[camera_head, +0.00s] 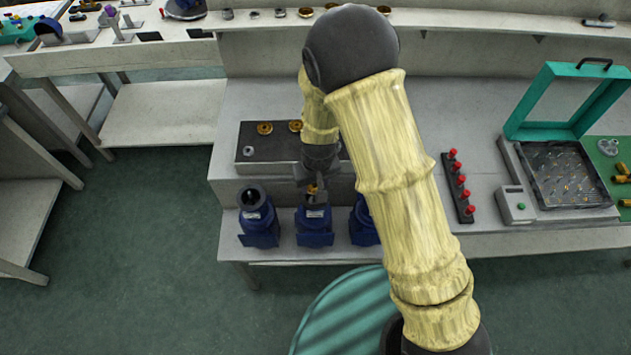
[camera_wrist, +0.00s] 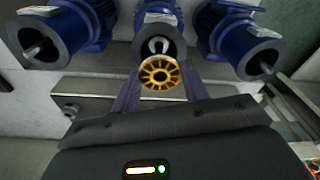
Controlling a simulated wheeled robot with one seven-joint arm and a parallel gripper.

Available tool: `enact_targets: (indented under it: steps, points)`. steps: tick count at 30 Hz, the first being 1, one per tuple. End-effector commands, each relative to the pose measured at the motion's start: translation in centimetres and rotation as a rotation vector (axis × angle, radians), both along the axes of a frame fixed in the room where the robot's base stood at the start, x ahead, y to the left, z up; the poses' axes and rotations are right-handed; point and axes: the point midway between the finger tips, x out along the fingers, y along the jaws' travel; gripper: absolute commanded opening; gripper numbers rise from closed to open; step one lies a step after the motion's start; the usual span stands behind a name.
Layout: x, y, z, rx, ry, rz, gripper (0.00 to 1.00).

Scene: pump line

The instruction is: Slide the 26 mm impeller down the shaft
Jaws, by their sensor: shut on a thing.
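My gripper (camera_wrist: 158,88) is shut on a brass, spoked impeller (camera_wrist: 160,73), held between its two fingers. In the head view my gripper (camera_head: 312,184) is over the middle of three blue pumps, with a bit of the brass impeller (camera_head: 313,190) showing. The middle pump (camera_head: 313,228) stands upright on the bench. In the wrist view its open dark face (camera_wrist: 158,31) and pale shaft end (camera_wrist: 158,46) lie just beyond the impeller. The shaft end shows past the rim, so the impeller looks off to one side of it; the gap between them is unclear.
A left pump (camera_head: 259,222) and a partly hidden right pump (camera_head: 361,222) flank the middle one closely. Behind them a dark tray (camera_head: 276,152) holds two more brass impellers (camera_head: 264,128). A red-knobbed strip (camera_head: 446,190) and a teal-lidded case (camera_head: 513,128) stand right.

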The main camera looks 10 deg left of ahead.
Motion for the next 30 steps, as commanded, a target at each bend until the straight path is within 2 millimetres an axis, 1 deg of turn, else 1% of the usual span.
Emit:
enact_targets:
  steps: [8, 30]
  points:
    - [0.04, -0.02, 0.02, 0.001, -0.001, 0.0, 0.14]
    - [0.05, -0.05, -0.87, 0.0, 0.0, 0.0, 0.14]
